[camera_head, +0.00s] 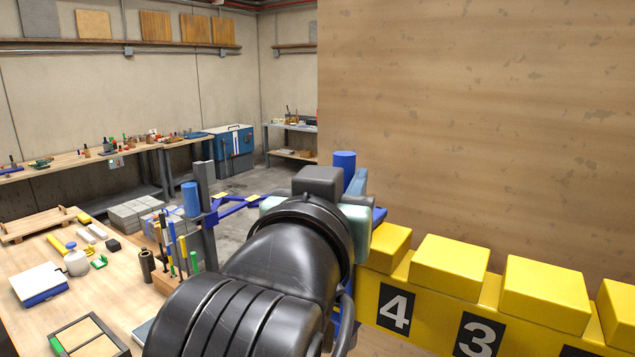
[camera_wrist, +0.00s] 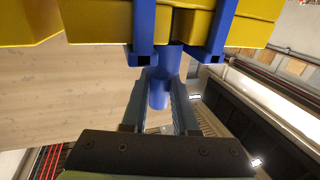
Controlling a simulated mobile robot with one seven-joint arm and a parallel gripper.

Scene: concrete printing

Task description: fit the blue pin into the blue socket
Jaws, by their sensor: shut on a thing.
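Two blue bars (camera_wrist: 143,30) of a bracket at the yellow blocks stand close beyond the fingertips. A bit of blue (camera_head: 379,215) shows beside the gripper in the head view. I cannot tell which part is the blue socket, or whether the pin touches it.
A yellow block row (camera_head: 449,268) with numbers runs along the right, below a large wooden panel (camera_head: 480,120). A wooden workbench (camera_head: 105,285) with tools and another blue cylinder (camera_head: 191,199) on a stand are at left. Open floor lies behind.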

